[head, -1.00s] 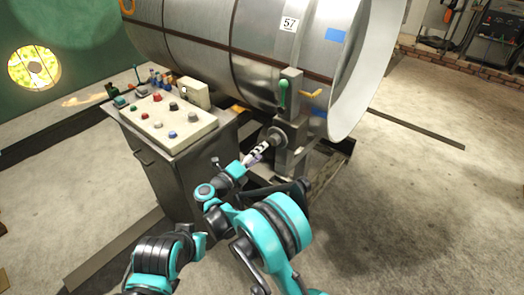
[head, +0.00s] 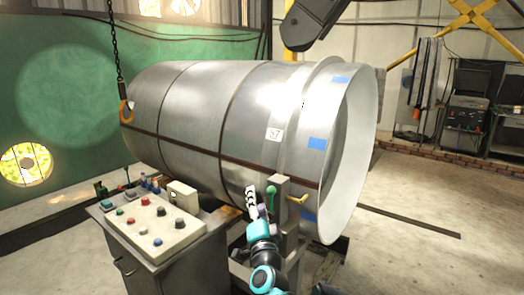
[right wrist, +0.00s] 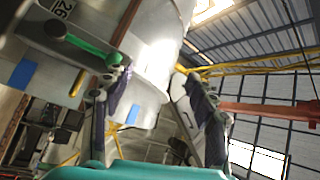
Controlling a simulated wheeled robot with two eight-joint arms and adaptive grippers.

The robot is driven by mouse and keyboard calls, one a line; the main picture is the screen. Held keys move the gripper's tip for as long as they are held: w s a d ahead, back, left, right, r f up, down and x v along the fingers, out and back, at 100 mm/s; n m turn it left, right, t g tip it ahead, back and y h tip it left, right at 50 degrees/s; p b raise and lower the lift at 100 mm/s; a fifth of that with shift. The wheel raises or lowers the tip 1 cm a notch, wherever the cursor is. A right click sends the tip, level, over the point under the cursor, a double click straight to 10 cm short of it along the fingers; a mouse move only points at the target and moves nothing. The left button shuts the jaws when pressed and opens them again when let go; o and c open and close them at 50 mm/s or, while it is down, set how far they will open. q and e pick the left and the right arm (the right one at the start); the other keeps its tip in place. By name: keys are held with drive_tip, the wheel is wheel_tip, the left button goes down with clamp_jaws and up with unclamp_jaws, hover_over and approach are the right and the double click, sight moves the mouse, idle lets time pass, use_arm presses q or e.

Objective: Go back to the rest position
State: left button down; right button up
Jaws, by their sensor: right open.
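My right gripper (head: 251,192) points upward in the head view, in front of the big metal cylinder and just left of the green-handled lever (head: 271,196). In the right wrist view its two dark fingers stand wide apart, with nothing held in the gap (right wrist: 152,78). The green lever (right wrist: 88,48) shows there behind the left finger. Whether the gripper touches the lever stand is hard to tell, but no grip on it shows. My left gripper is not in view.
The metal cylinder (head: 200,110) fills the middle. A control panel (head: 155,222) with several coloured buttons tops a grey cabinet at the left. A chain with an orange hook (head: 125,112) hangs at the left. Open concrete floor (head: 430,265) lies at the right.

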drive_tip(key=s+d+f+n+g, duration=0.4)
drive_tip(key=s+d+f, duration=0.2)
drive_tip(key=s, duration=0.4)
drive_tip(key=s+d+f+n+g+h, duration=0.1)
drive_tip(key=s+d+f+n+g, duration=0.2)
drive_tip(key=s+d+f, duration=0.4)
drive_tip(key=s+d+f+n+g+h, duration=0.1)
drive_tip(key=s+d+f+n+g, duration=0.3)
drive_tip(key=s+f, duration=0.6)
drive_tip(key=s+d+g, duration=0.2)
drive_tip(key=s, duration=0.3)
drive_tip(key=shift+s+d+n, duration=0.2)
drive_tip(key=shift+n, duration=0.1)
drive_tip(key=shift+w, duration=0.1)
